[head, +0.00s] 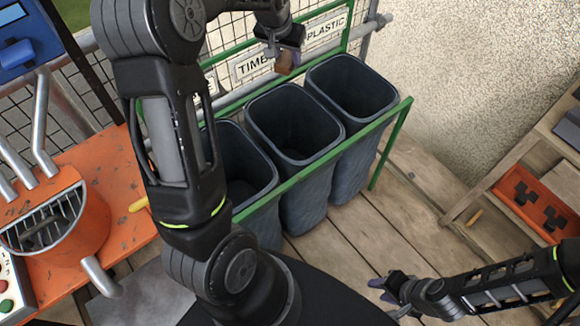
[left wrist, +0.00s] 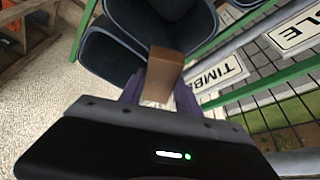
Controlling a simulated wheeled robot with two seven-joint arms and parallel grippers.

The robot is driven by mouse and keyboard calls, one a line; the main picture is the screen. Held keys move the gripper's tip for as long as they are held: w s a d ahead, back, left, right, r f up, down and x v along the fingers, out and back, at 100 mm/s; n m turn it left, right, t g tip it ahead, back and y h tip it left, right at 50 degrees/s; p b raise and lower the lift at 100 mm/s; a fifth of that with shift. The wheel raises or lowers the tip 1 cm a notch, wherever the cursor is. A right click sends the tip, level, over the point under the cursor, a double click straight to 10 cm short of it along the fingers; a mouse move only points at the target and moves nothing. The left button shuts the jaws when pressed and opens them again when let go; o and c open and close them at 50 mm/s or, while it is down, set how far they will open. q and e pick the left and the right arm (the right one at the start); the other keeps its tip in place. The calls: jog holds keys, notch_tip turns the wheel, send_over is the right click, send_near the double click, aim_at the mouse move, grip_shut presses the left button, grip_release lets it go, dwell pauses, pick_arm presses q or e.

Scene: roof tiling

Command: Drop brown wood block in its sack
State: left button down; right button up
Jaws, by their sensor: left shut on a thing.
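The brown wood block (head: 286,61) is held in my left gripper (head: 284,55), up over the back of the middle sack. In the left wrist view the block (left wrist: 165,68) sits between the purple fingertips of the left gripper (left wrist: 160,85). The middle sack (head: 295,125) is dark, open-topped and hangs in the green frame in front of the sign reading "TIMB" (head: 252,65); the rest of the sign is hidden. My right gripper (head: 388,290) is low at the right over the deck; whether it is open is unclear.
Another sack (head: 352,90) stands to the right under the "PLASTIC" sign (head: 327,32). A third sack (head: 240,165) at the left is partly behind my left arm. A green rail (head: 330,165) runs along the front. An orange machine (head: 70,220) stands left, a wooden shelf (head: 500,165) right.

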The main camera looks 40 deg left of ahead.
pick_arm(q)
jog(key=shift+f+b, duration=1.3)
jog(key=shift+f, duration=1.1)
jog(key=c, duration=0.8)
grip_release()
jog(key=shift+o, duration=0.2)
jog(key=shift+b+v, duration=0.45)
jog(key=shift+v, duration=3.5)
jog(key=shift+s, duration=0.1)
